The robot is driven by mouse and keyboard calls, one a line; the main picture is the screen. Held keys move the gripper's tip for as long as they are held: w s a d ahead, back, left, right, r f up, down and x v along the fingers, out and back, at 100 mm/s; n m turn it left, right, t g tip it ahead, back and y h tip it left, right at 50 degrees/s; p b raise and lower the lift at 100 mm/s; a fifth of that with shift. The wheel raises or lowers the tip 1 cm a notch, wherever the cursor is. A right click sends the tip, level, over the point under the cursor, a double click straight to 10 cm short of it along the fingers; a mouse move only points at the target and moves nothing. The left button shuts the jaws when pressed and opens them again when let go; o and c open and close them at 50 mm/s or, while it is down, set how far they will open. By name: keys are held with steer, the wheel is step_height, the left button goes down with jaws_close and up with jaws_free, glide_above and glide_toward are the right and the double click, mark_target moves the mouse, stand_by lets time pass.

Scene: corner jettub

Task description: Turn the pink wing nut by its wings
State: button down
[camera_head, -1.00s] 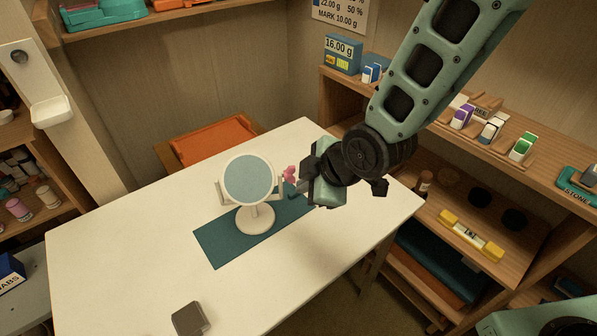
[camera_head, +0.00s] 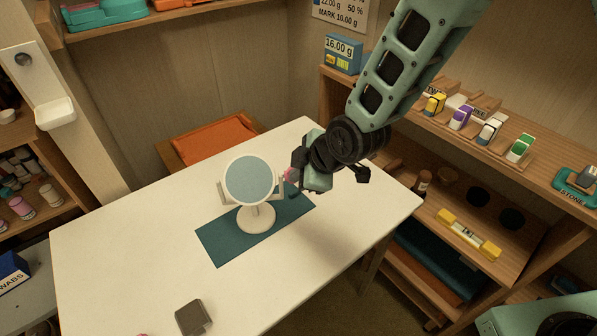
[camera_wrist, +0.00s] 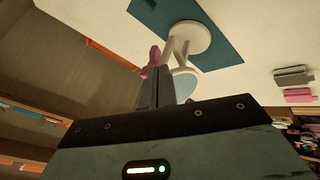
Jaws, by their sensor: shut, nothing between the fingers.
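A round white mirror (camera_head: 249,180) on a stand is upright on a teal mat (camera_head: 217,245) on the white table. The pink wing nut (camera_head: 291,174) is at the right side of its frame, partly hidden by my gripper. In the wrist view the wing nut (camera_wrist: 152,62) shows just beyond my fingertips, beside the mirror's white yoke (camera_wrist: 181,55). My gripper (camera_wrist: 158,76) is shut with nothing between its fingers. Its tips are at or very near the nut; I cannot tell whether they touch it. The mirror disc (camera_wrist: 184,84) is partly hidden behind the fingers.
A dark grey block (camera_head: 193,317) lies near the table's front edge. An orange-topped piece of furniture (camera_head: 215,141) stands behind the table. Wooden shelves (camera_head: 540,178) with several small items stand at the right. The table's left part is clear.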

steer(key=shift+w+r+g+p, duration=0.25)
steer(key=shift+g+p, duration=0.35)
steer(key=shift+p, duration=0.3)
